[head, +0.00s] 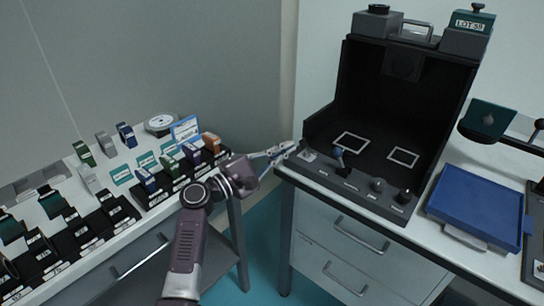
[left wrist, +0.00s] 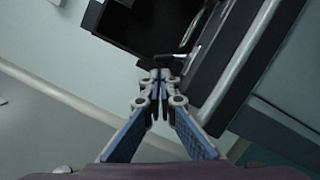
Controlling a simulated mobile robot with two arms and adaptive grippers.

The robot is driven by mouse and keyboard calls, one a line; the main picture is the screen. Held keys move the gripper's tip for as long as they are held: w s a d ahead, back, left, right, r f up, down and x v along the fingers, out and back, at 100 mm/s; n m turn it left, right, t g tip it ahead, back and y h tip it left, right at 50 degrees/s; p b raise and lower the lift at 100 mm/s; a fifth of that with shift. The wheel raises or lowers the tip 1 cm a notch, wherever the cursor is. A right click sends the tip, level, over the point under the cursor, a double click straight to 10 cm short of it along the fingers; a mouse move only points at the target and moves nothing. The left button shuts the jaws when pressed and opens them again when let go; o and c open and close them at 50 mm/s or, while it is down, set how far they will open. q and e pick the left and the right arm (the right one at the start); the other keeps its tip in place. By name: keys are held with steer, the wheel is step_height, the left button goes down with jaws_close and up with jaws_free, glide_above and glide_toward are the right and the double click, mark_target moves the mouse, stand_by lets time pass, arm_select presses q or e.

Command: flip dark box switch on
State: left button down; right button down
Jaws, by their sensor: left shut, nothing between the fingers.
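The dark box (head: 400,105) stands open at the front on the right-hand table in the head view. Its front ledge carries a small light switch plate (head: 309,155) at the left end, a joystick-like lever (head: 339,153) and two knobs (head: 377,185). My left gripper (head: 291,148) is shut and empty, with its tips at the left end of that ledge; I cannot tell whether they touch it. In the left wrist view the shut fingertips (left wrist: 160,72) point towards the dark box (left wrist: 150,25). The switch's position is hidden or too small to tell. My right gripper is not in view.
A blue tray (head: 475,208) lies right of the box, near a dark stand (head: 488,120). Drawers (head: 345,255) are below the box. The left table (head: 95,182) holds several small boxes and holders. A floor gap (head: 262,235) separates the tables.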

arm_select(q)
steer(key=shift+x, duration=0.9)
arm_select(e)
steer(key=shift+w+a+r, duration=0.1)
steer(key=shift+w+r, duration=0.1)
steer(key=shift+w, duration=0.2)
arm_select(q)
steer(key=shift+r+m, duration=0.1)
steer(key=shift+m, duration=0.2)
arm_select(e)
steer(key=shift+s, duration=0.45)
